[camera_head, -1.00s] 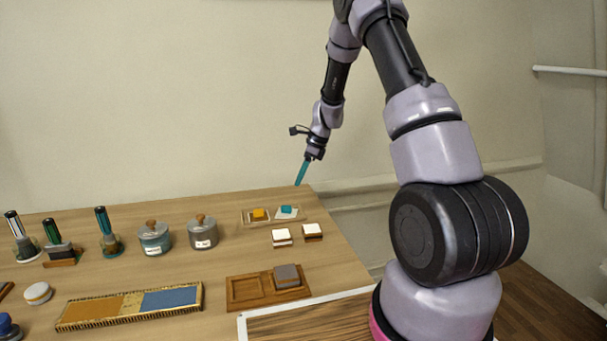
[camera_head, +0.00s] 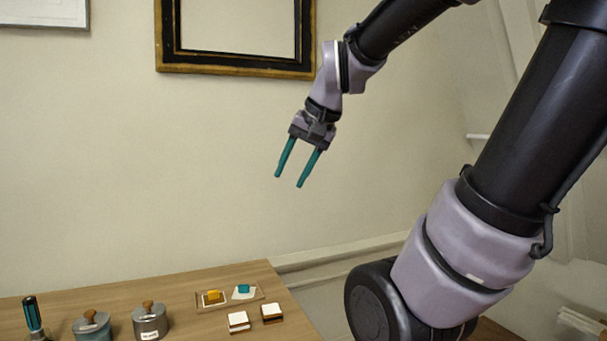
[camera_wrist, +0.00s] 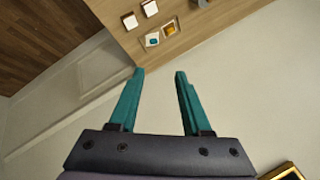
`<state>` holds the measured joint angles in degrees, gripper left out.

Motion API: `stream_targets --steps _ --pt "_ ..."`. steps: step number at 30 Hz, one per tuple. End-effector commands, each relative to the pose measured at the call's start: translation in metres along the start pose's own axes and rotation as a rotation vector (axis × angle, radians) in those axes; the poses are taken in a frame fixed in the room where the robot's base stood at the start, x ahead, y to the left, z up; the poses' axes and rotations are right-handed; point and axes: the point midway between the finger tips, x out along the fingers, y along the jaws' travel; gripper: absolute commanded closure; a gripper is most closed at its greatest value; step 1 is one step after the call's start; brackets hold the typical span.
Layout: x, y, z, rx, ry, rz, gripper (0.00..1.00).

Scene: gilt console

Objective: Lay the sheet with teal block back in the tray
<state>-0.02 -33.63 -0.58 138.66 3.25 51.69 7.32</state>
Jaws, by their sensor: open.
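The white sheet with the teal block (camera_head: 245,296) lies on the right half of the small wooden tray (camera_head: 261,284), near the table's back right corner. It looks slightly askew; whether it sits flat inside the rim is too small to tell. A sheet with an orange block (camera_head: 213,299) lies in the tray's left half. In the wrist view the teal-block sheet (camera_wrist: 151,46) shows beyond the fingertips, beside the orange one. My gripper (camera_head: 288,182) is open and empty, in the air high above the tray and apart from it.
Two white-topped brown blocks (camera_head: 238,321) (camera_head: 272,314) stand in front of the tray. Two lidded pots (camera_head: 151,323) (camera_head: 92,329) and a dark-topped holder (camera_head: 33,316) stand to the left. A framed picture (camera_head: 165,40) hangs on the wall behind. The air around my gripper is clear.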

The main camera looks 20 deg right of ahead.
Motion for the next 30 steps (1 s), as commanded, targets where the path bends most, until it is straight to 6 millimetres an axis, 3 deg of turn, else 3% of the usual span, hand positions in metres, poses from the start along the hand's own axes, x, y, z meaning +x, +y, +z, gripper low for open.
stream_targets --steps 3,7,30 --pt "-0.017 0.012 0.02 -0.115 0.046 -0.002 0.52" --pt "-0.024 0.02 0.029 -0.177 0.067 0.002 0.52" --pt "-0.024 0.021 0.031 -0.188 0.07 0.003 0.52"
